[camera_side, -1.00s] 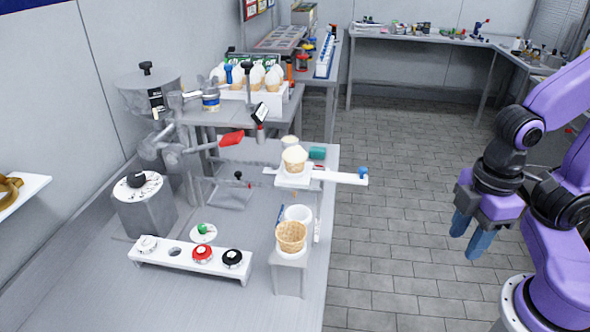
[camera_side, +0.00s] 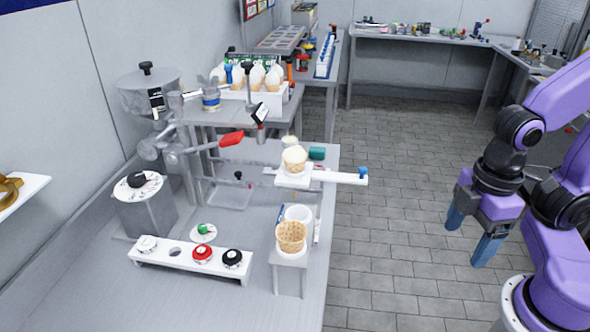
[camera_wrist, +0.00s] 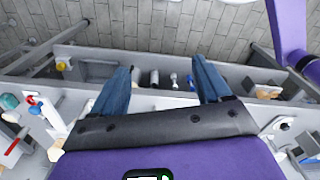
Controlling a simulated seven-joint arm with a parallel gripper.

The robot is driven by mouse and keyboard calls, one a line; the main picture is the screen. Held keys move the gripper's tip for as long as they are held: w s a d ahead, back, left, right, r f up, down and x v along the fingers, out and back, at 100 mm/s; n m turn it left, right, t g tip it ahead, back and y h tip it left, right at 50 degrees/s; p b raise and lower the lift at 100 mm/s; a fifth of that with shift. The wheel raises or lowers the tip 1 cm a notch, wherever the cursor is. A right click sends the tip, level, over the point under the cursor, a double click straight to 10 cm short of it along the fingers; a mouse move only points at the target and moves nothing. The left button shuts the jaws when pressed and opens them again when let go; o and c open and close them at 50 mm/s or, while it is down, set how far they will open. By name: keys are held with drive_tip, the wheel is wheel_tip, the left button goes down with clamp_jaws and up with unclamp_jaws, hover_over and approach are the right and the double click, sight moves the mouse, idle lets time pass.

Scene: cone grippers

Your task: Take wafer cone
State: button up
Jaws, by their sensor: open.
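A tan wafer cone (camera_side: 291,238) with a waffle pattern stands upright, mouth up, on a small grey stand (camera_side: 288,262) at the table's right edge. A second, paler cone (camera_side: 294,163) sits on a white plate with a bar behind it, and its top looks filled. More cones (camera_side: 272,84) with white tops stand in a white rack at the back. My gripper (camera_side: 470,236) hangs over the floor on the right, well apart from the cones. Its blue fingers are spread and empty. The wrist view shows the open fingers too (camera_wrist: 163,82).
A white cup (camera_side: 298,213) stands just behind the wafer cone. A white strip (camera_side: 180,254) with red, black and white round tops lies to its left. A machine with a red lever (camera_side: 231,138) stands at the back left. Open floor lies between the table and my arm.

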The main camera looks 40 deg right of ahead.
drive_tip(key=shift+o, duration=0.4)
drive_tip(key=m+t+y, duration=0.7)
drive_tip(key=t, duration=0.4)
approach(289, 160)
drive_tip(key=w+f, duration=0.1)
drive_tip(key=w, duration=0.1)
drive_tip(key=w+a+f, duration=0.1)
drive_tip(key=w, duration=0.1)
drive_tip(key=w+f, duration=0.1)
drive_tip(key=shift+w+a, duration=0.25)
drive_tip(key=shift+w, duration=0.15)
drive_tip(key=shift+f+x, duration=0.2)
drive_tip(key=shift+x, duration=2.3)
drive_tip(key=shift+s, duration=0.1)
